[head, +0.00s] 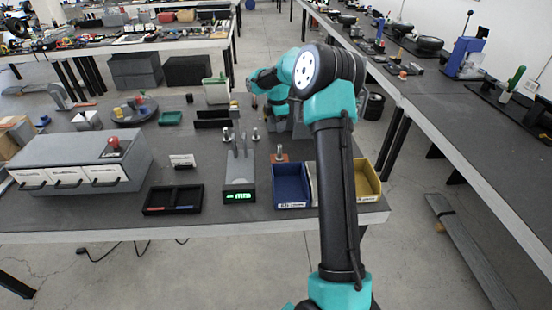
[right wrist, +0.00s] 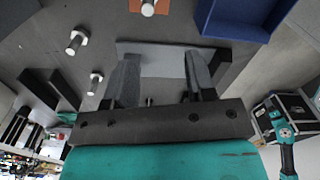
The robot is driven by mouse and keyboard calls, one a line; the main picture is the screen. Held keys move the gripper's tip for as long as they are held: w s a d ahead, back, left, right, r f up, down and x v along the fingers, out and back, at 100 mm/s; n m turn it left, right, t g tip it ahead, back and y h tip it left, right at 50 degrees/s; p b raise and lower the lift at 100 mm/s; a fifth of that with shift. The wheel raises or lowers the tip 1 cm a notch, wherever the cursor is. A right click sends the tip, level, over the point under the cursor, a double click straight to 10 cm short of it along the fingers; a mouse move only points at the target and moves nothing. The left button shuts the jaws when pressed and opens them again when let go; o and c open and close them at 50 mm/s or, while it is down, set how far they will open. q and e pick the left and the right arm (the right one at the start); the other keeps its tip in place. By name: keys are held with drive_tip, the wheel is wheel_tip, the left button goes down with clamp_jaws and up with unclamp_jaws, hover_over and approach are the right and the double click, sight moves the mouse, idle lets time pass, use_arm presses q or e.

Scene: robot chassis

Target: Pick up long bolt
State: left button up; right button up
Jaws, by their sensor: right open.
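Several silver bolts stand on the dark table. Two bolts show left of the fingers in the right wrist view, one higher (right wrist: 75,42) and one lower (right wrist: 95,82). I cannot tell which is the long bolt. My right gripper (right wrist: 160,75) is open and empty, with a light grey plate (right wrist: 165,62) visible beyond its fingers. In the head view, my own arm largely hides the gripper. My left gripper is not in view.
The grey display device (head: 240,185) stands between a black tray (head: 172,199) and a blue bin (head: 291,186). A yellow bin (head: 367,181) is at the right. A grey drawer cabinet (head: 85,160) fills the left. An orange-brown block (head: 280,155) sits behind the blue bin.

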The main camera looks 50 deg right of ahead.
drive_tip(key=shift+w+d+r, duration=0.15)
drive_tip(key=shift+d+r, duration=0.25)
drive_tip(key=shift+d, duration=0.15)
drive_tip(key=shift+w+d+r, duration=0.1)
drive_tip(key=shift+d+r, duration=0.25)
drive_tip(key=shift+d, duration=0.2)
drive_tip(key=shift+f, duration=0.1)
hover_over(280, 153)
drive_tip(key=f, duration=0.8)
drive_tip(key=d+f, duration=0.1)
drive_tip(key=f, duration=0.3)
drive_tip(key=shift+w, duration=0.35)
drive_tip(key=shift+f, duration=0.1)
drive_tip(key=shift+a+f, duration=0.15)
drive_tip(key=shift+f, duration=2.4)
drive_tip(key=shift+c, duration=0.2)
clamp_jaws()
